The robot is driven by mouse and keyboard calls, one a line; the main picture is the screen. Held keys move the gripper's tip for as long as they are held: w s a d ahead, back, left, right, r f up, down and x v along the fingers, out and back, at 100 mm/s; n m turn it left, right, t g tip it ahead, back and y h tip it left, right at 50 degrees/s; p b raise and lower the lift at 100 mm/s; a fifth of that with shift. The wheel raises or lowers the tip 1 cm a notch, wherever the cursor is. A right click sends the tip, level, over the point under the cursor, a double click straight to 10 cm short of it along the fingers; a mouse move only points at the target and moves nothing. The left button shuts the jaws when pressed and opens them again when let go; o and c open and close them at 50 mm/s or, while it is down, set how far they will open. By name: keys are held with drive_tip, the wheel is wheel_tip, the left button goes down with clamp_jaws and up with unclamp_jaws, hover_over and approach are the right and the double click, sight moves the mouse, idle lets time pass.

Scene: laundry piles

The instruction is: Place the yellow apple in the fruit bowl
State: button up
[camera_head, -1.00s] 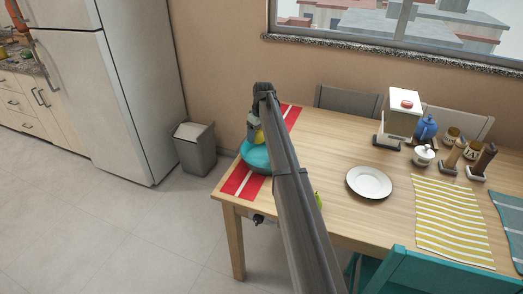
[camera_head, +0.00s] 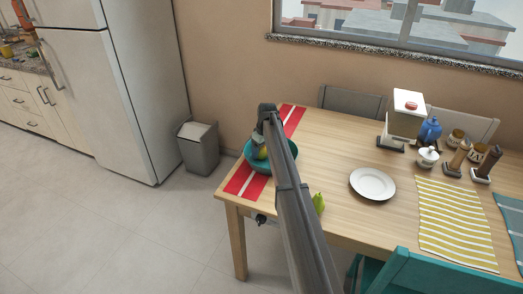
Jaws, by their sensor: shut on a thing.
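The teal fruit bowl (camera_head: 259,168) stands on the red striped runner at the left end of the wooden table, partly covered by my arm. My gripper (camera_head: 260,152) points down inside the bowl's outline, shut on the yellow apple (camera_head: 262,154). Only a small yellow patch of the apple shows, low between the fingers. Whether it touches the bowl's bottom I cannot tell.
A green pear (camera_head: 318,203) lies on the table just right of my arm. A white plate (camera_head: 372,184) lies farther right. A white dispenser (camera_head: 405,118), a blue teapot (camera_head: 430,130) and several jars stand behind it. A grey bin (camera_head: 198,148) stands left of the table.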

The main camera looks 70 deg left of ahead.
drive_tip(key=shift+f, duration=0.1)
drive_tip(key=o, duration=1.1)
drive_tip(key=r, duration=0.4)
drive_tip(key=d+r, duration=0.1)
drive_tip(key=r, duration=0.7)
drive_tip(key=shift+w+d+r, duration=0.1)
drive_tip(key=shift+w+d, duration=0.25)
